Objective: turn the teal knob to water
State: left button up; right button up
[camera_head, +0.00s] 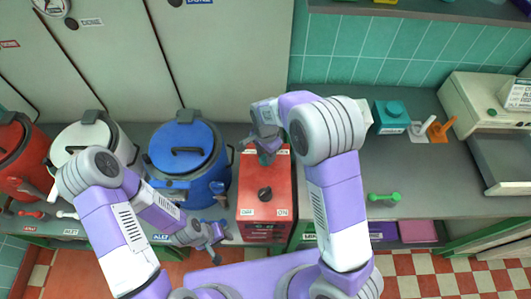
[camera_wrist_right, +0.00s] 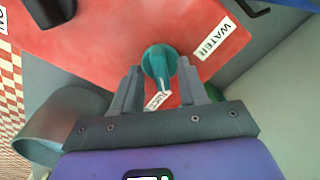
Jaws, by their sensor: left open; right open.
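The teal knob (camera_wrist_right: 159,61) sits on the top of the red box (camera_wrist_right: 110,35), close to one end. Its pale pointer mark faces a small tilted white label (camera_wrist_right: 158,100), whose text I cannot read. The WATER label (camera_wrist_right: 213,38) lies to the knob's upper right in the wrist view. My right gripper (camera_wrist_right: 159,72) is open, with one finger on each side of the knob; I cannot tell whether they touch it. In the head view my right gripper (camera_head: 266,152) largely hides the knob. My left gripper (camera_head: 213,243) is open and empty, low in front of the blue kettle.
A black knob (camera_head: 265,194) between OFF and ON labels is on the same red box. The blue kettle (camera_head: 188,150), a white one (camera_head: 92,137) and a red one stand left.

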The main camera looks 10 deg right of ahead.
jog(key=shift+c, duration=0.4)
grip_shut()
jog(key=n, duration=0.8)
jog(key=shift+n, duration=0.3)
jog(key=n, duration=0.4)
jog(key=shift+n, duration=2.7)
